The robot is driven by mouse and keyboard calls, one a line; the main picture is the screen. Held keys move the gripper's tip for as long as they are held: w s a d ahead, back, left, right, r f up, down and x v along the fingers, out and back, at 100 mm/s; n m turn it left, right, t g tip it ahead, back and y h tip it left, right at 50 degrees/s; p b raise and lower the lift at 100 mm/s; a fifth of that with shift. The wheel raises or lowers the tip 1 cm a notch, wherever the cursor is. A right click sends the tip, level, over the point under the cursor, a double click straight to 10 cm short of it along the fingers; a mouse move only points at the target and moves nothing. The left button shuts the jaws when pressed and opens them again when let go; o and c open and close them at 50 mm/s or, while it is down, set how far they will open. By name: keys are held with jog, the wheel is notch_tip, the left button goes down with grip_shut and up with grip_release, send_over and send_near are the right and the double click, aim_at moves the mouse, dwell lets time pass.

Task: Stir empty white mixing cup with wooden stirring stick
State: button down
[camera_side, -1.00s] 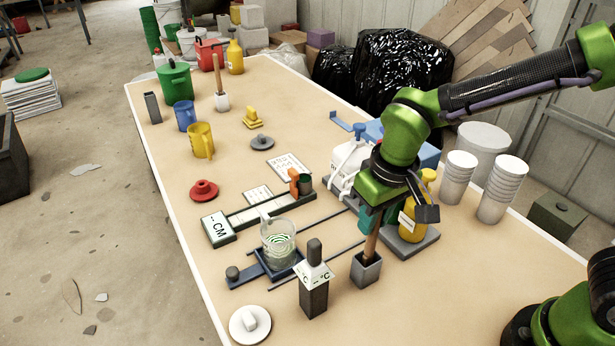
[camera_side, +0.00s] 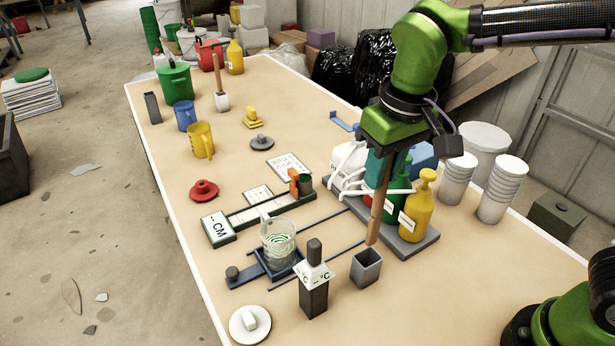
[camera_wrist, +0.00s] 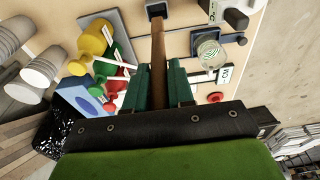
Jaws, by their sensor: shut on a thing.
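My gripper (camera_side: 384,168) is shut on the wooden stirring stick (camera_side: 376,218). The stick hangs nearly upright, its lower end just above the open grey square holder (camera_side: 366,270). In the wrist view the stick (camera_wrist: 158,45) runs out between the teal fingers (camera_wrist: 160,90). A clear cup (camera_side: 278,240) with a green spiral pattern showing inside stands on a blue stand left of the holder; it also shows in the wrist view (camera_wrist: 209,52). White cups stand in two stacks, one (camera_side: 457,180) beside the other (camera_side: 502,192), at the right. I cannot tell which cup is the mixing cup.
A yellow bottle (camera_side: 417,208) and a green bottle (camera_side: 397,180) stand on a grey tray close behind the stick. Thin rails (camera_side: 318,250) lie nearby.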

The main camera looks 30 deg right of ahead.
jog(key=shift+a+f, duration=0.1)
jog(key=shift+f, duration=0.1)
jog(key=w+a+r, duration=0.2)
jog(key=w+a, duration=0.4)
jog(key=w+a+r, duration=0.2)
jog(key=w+a, duration=0.3)
jog(key=w, duration=0.1)
jog(key=shift+w+a+r, duration=0.25)
jog(key=shift+a+r, duration=0.05)
jog(key=shift+a, duration=0.1)
notch_tip(320, 180, down, 13)
dwell(1.0)
